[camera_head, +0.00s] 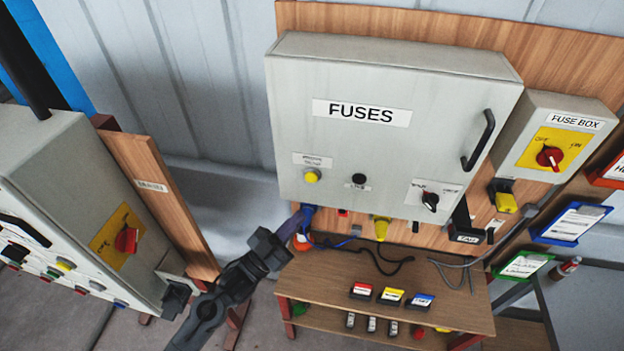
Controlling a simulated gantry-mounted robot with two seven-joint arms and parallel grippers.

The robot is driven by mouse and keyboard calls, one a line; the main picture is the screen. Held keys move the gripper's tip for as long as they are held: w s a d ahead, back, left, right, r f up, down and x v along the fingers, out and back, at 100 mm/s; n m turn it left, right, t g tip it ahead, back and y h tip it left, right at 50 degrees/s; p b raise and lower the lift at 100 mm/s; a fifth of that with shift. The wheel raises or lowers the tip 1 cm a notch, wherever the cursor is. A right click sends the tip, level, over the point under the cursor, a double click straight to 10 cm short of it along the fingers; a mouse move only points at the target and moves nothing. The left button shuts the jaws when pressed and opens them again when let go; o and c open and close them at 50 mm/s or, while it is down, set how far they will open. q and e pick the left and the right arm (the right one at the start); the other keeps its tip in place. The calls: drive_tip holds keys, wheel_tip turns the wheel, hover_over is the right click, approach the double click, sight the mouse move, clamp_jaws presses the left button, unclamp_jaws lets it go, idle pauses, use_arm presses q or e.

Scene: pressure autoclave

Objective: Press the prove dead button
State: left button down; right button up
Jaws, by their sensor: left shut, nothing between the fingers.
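The grey FUSES cabinet (395,149) is mounted on a wooden board, with its door closed. A round yellow button (312,176) sits at the lower left of its door, under a small label too blurred to read for certain. My left gripper (298,222) is shut and empty. Its fingertips are just below the cabinet's lower left corner, below and slightly left of the yellow button, and appear apart from it. My right gripper is out of view.
The door also carries a black knob (359,180), a rotary switch (430,201) and a handle (478,139). A fuse box (555,137) hangs to the right. Below are cables and a wooden shelf (340,279) with small blocks. Another grey cabinet (75,185) stands left.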

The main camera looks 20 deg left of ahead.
use_arm(q)
drive_tip(key=shift+w+r, duration=0.1)
drive_tip(key=b, duration=0.5)
approach(311, 177)
drive_tip(key=w+d+r, duration=0.3)
drive_tip(key=d, duration=0.1)
drive_tip(key=shift+r, duration=0.25)
drive_tip(key=shift+d, duration=0.15)
drive_tip(key=shift+w, duration=0.2)
idle(1.6)
drive_tip(key=shift+w, duration=0.3)
